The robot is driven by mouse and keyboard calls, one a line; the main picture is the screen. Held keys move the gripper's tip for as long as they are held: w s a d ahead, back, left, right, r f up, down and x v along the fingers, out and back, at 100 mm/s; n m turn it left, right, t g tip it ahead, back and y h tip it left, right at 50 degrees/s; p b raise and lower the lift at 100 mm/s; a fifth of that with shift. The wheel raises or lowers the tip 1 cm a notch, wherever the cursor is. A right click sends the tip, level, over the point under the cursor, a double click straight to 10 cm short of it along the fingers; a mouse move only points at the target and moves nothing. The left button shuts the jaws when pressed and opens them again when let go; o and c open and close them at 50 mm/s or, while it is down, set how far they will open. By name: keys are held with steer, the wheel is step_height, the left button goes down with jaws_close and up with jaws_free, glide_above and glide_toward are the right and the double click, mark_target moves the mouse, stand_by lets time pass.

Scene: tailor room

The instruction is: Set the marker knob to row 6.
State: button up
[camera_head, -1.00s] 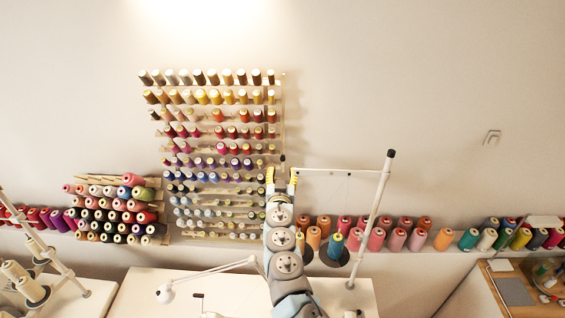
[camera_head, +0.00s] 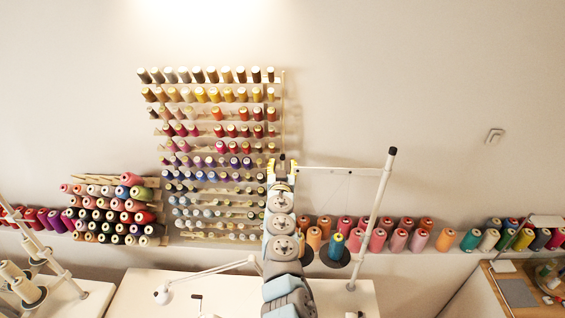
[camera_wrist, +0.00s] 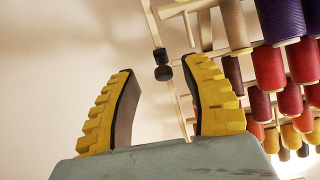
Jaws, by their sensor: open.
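The marker knob (camera_head: 282,157) is small and black. It sits on a thin upright rod at the right edge of the spool rack (camera_head: 283,100), around the height of the purple spools in the head view. In the wrist view the knob (camera_wrist: 162,72) shows in the gap between the fingertips, with a second dark piece just above it on the rod. My gripper (camera_head: 282,164) has yellow-backed fingers and is open and empty, just below and around the knob in the picture. The wrist view shows both fingers (camera_wrist: 160,80) apart, seemingly not touching the knob. The exact depth between them is unclear.
Rows of thread spools (camera_wrist: 270,68) stand close right of my fingers in the wrist view. A white thread stand (camera_head: 385,185) with a horizontal bar rises right of my gripper. More cones (camera_head: 397,240) line the shelf. The wall left of the rod is clear in the wrist view.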

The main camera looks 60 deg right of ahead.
steer(key=shift+w+d+r+b, duration=0.3)
steer(key=shift+w+d, duration=0.15)
steer(key=shift+d, duration=0.3)
jaws_close()
steer(key=shift+f, duration=0.1)
